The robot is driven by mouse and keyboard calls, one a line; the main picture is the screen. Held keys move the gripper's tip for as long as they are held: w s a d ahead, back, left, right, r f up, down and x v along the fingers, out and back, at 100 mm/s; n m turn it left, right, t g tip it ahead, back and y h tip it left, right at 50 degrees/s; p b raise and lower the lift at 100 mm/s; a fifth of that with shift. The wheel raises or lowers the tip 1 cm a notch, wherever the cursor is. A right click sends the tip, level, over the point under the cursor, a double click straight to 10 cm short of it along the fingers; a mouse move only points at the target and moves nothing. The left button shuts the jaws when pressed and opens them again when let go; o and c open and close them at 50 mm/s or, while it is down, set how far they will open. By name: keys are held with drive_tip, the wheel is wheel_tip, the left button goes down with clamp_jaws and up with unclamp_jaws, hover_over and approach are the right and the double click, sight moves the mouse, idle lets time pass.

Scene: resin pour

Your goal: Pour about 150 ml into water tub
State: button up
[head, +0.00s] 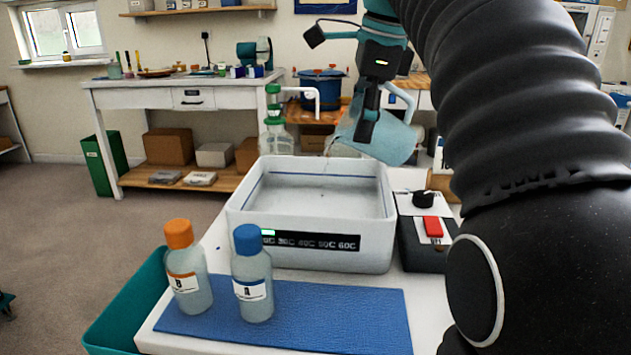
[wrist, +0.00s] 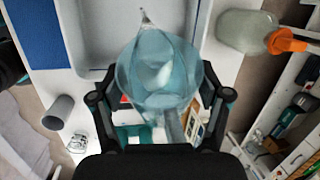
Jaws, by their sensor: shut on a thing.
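A translucent blue jug (head: 385,138) is held tilted over the back right rim of the white water tub (head: 312,250), its spout toward the left. In the wrist view the jug (wrist: 155,70) lies between my fingers, with its spout over the tub (wrist: 92,45). My gripper (head: 369,120) is shut on the jug; it also shows in the wrist view (wrist: 160,105). The tub has a dark line inside and a temperature strip on its front. I cannot tell clearly whether a stream is falling or how much liquid is in either.
An orange-capped bottle (head: 188,270) and a blue-capped bottle (head: 252,275) stand on a blue mat (head: 300,320) before the tub. A dark box with a red switch (head: 432,227) is right of the tub. A clear green-capped vessel (head: 275,138) stands behind it.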

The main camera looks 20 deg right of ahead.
drive_tip(key=shift+w+a+f+g+h+b, duration=0.15)
drive_tip(key=shift+a+f+h+b, duration=0.15)
drive_tip(key=shift+h+b, duration=0.35)
drive_tip(key=shift+s+a+f+g+h+b, duration=0.15)
drive_tip(key=shift+f+h+b, duration=0.25)
drive_tip(key=shift+h+b, duration=0.2)
idle(0.6)
drive_tip(key=shift+w+a+r+h, duration=0.1)
drive_tip(key=shift+w+a+h, duration=0.05)
drive_tip(key=shift+a+h, duration=0.2)
drive_tip(key=shift+d, duration=0.2)
drive_tip(key=shift+d+r+y+p, duration=0.2)
drive_tip(key=shift+d+y+p, duration=0.15)
drive_tip(key=shift+y, duration=0.15)
drive_tip(key=shift+s+d+r+t+y+p, duration=0.1)
drive_tip(key=shift+d+r+t+y+p, duration=0.1)
drive_tip(key=shift+r+y+p, duration=0.3)
drive_tip(key=shift+s+d+r+t+y+p, duration=0.1)
drive_tip(key=shift+d+r+t+y+p, duration=0.1)
drive_tip(key=shift+y+p, duration=0.5)
drive_tip(key=shift+a+f, duration=0.1)
drive_tip(key=shift+f, duration=0.05)
drive_tip(key=shift+d+r+y, duration=0.25)
drive_tip(key=shift+r+y, duration=0.25)
drive_tip(key=shift+y, duration=0.6)
drive_tip(key=shift+f, duration=0.1)
drive_tip(key=shift+d+f+t+y, duration=0.1)
drive_tip(key=shift+d+t+y, duration=0.05)
drive_tip(key=shift+t+y, duration=0.2)
